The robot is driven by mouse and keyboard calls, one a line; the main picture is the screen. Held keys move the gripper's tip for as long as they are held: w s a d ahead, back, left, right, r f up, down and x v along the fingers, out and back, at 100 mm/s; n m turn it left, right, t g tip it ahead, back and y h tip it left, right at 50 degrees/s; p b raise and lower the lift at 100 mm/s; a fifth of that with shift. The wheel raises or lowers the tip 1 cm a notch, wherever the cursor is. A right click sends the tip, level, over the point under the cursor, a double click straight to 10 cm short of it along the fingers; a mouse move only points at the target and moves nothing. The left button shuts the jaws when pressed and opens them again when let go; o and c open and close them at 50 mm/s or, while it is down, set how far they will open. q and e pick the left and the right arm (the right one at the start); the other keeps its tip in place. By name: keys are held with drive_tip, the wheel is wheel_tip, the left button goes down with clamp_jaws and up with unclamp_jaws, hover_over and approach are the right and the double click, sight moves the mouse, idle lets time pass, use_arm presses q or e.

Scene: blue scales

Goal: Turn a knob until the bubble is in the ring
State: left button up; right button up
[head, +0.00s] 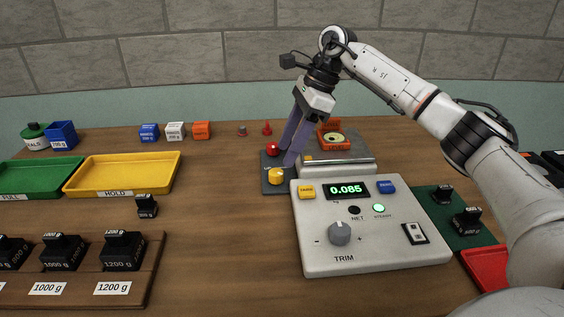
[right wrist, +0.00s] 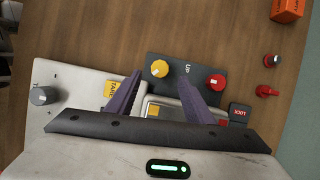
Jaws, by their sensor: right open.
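A yellow knob (head: 276,175) and a red knob (head: 272,149) stand on a dark plate (head: 265,166) at the scale's left side. They also show in the right wrist view, yellow (right wrist: 159,68) and red (right wrist: 216,82). In the right wrist view the yellow knob lies between the fingertips (right wrist: 160,78); contact cannot be told. My left gripper is out of view.
The scale (head: 375,260) reads 0.085 and has a grey TRIM knob (head: 340,233). A yellow tray (head: 125,174), a green tray (head: 38,177) and black weights (head: 120,252) lie left. Small boxes (head: 175,130) stand at the back. Bare wood lies left of the scale.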

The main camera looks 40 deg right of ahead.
drive_tip(key=shift+v, duration=2)
